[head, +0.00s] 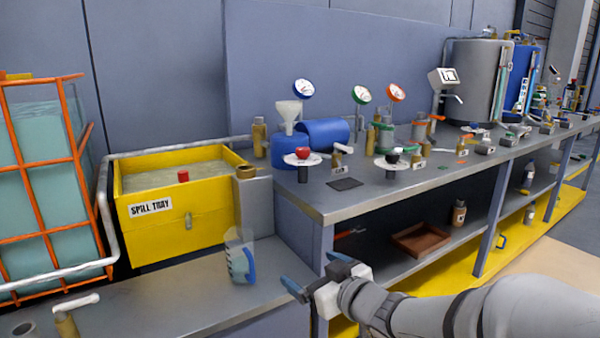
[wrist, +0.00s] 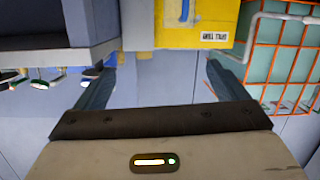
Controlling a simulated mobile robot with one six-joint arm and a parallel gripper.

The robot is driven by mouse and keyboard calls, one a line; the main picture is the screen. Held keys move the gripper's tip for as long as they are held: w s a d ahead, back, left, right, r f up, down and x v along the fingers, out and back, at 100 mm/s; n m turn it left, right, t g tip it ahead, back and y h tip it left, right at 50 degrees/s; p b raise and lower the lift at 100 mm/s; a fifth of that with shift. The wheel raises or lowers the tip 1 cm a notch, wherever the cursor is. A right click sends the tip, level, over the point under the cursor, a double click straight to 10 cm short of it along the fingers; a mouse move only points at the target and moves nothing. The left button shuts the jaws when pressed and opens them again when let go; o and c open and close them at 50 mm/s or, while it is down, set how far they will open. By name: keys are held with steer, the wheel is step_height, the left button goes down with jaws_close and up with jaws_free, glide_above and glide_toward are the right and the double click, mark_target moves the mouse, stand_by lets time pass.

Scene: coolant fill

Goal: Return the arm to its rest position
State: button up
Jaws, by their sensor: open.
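My gripper (head: 312,280) is open and empty in the head view, in front of the bench edge at the lower middle. My arm reaches in from the lower right. In the wrist view the two fingers of my gripper (wrist: 160,85) stand wide apart with nothing between them. A clear jug with a blue handle (head: 240,262) stands on the low grey bench, left of my gripper and apart from it.
The long workbench (head: 345,207) holds gauges, valves and blue containers. A yellow spill tray (head: 160,235) stands at the left, with an orange-barred cage tank (head: 45,170) beside it. A brown tray (head: 420,240) is on the shelf below. Floor at lower right is clear.

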steer(key=s+d+r+m+g+h+p, duration=0.3)
steer(key=d+r+m+h+p, duration=0.45)
steer(key=d+r+p, duration=0.65)
steer(key=s+a+r+g+p, duration=0.1)
steer(key=s+r+g+p, duration=0.2)
steer(key=s+p, duration=0.4)
steer(key=s+r+g+h+p, duration=0.1)
steer(key=s+r+g+p, duration=0.3)
steer(key=s+p, duration=0.3)
steer(key=shift+s+a+r+p, duration=0.35)
steer(key=shift+a+r, duration=0.05)
steer(key=shift+r, duration=0.4)
